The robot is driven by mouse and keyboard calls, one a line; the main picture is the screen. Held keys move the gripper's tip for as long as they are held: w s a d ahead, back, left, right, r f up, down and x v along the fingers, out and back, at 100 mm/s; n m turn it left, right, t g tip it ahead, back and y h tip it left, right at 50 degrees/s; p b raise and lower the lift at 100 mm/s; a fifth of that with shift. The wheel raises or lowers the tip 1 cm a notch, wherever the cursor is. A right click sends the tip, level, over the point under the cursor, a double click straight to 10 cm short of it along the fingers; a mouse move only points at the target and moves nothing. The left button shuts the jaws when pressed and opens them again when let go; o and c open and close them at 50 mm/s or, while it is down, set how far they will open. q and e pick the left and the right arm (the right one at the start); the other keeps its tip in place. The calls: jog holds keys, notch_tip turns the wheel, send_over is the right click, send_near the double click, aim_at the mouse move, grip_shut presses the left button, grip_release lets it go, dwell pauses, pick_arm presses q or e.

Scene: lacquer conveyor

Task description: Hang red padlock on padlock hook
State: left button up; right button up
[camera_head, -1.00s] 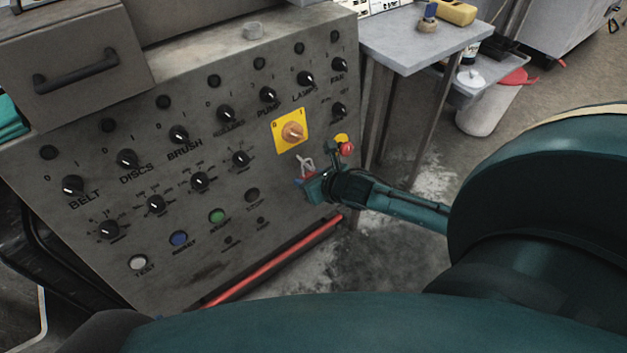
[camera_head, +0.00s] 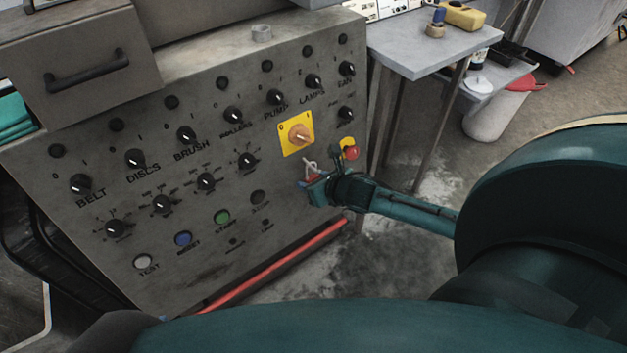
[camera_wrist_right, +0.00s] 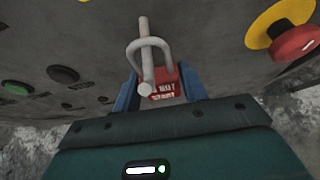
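The red padlock (camera_wrist_right: 164,90) is between the blue fingertips of my right gripper (camera_wrist_right: 160,92), which appear to touch both sides of its body. Its grey shackle stands up, and in the right wrist view the pale rod of the padlock hook (camera_wrist_right: 145,28) appears to pass through the loop. Whether the shackle rests on the rod, I cannot tell. In the head view, my right gripper (camera_head: 312,187) is close to the panel's lower right, below the yellow switch plate; the padlock (camera_head: 313,177) is small and partly hidden there. My left gripper is not in view.
The grey control panel (camera_head: 205,265) carries knobs and coloured buttons. A red emergency button (camera_head: 351,153) on a yellow base is close to the right of my gripper. A grey side table (camera_head: 415,48) stands right of the panel. A red bar (camera_head: 275,265) runs along the panel's lower edge.

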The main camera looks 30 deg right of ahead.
jog(key=o, duration=0.4)
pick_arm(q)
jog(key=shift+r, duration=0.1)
pick_arm(e)
jog(key=shift+s, duration=0.1)
jog(key=shift+s+r, duration=0.25)
pick_arm(q)
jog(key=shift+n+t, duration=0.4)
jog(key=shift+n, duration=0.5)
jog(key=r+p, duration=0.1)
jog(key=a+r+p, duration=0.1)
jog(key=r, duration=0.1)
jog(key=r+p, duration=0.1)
jog(key=p, duration=0.1)
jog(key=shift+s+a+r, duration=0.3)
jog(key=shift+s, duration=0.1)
pick_arm(e)
jog(key=v, duration=1.2)
jog(key=shift+s+r, duration=0.1)
jog(key=shift+r, duration=0.05)
